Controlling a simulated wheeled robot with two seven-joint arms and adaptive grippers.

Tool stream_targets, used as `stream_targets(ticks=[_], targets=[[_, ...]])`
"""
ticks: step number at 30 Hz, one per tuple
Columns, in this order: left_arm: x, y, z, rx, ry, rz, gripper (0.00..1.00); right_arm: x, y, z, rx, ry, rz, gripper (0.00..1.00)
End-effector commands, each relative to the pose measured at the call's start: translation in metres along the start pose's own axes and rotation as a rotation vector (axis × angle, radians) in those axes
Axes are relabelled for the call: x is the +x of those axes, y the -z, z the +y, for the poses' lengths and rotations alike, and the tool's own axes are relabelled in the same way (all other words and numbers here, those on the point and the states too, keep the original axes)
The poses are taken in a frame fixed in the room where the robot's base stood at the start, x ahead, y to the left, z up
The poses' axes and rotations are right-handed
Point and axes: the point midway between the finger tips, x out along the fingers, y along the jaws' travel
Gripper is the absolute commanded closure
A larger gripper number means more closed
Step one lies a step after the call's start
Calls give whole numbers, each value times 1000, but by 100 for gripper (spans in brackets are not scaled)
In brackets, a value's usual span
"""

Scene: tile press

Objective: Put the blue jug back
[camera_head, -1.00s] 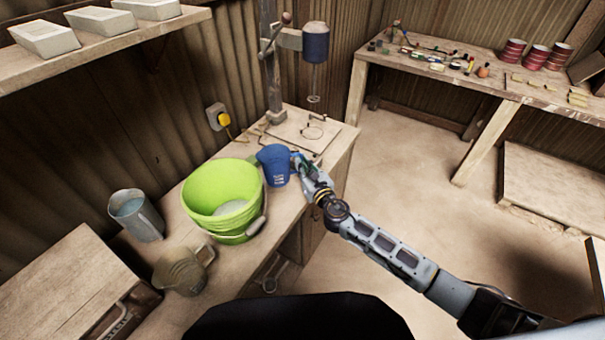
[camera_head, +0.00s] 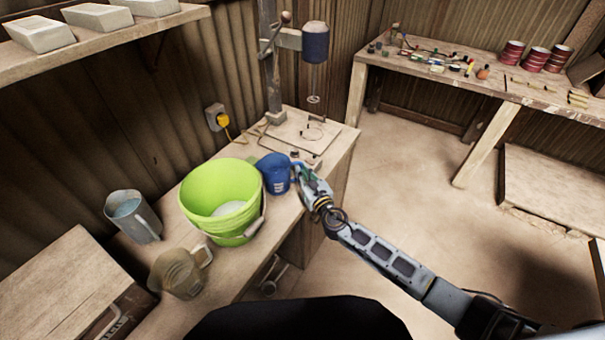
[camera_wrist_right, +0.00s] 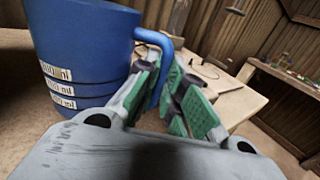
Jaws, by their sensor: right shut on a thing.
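The blue jug (camera_head: 273,174) is just right of the green bucket (camera_head: 221,200), on or close above the workbench; I cannot tell if its base touches. It looks upright in the head view. My right gripper (camera_head: 299,172) is at the jug's right side. In the right wrist view the gripper (camera_wrist_right: 163,85) is shut on the handle of the blue jug (camera_wrist_right: 78,50), whose body fills the left side with white volume labels. My left gripper is in neither view.
A grey jug (camera_head: 133,215) and a brownish clear jug (camera_head: 180,272) stand left of and in front of the bucket. A press stand (camera_head: 271,60) with a plate is behind the blue jug. A yellow plug (camera_head: 222,118) is on the wall.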

Motion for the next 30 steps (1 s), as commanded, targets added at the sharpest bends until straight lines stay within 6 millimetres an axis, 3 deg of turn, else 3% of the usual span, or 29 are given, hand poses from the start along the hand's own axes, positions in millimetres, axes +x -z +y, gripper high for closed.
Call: stream_targets(ticks=[9, 10, 15, 30], targets=[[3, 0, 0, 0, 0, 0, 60, 0, 2, 0, 0, 0, -1, 100], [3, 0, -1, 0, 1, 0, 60, 0, 3, 0, 0, 0, 0, 89], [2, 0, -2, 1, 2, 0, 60, 0, 2, 0, 0, 0, 0, 69], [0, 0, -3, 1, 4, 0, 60, 0, -1, 0, 0, 0, 0, 69]])
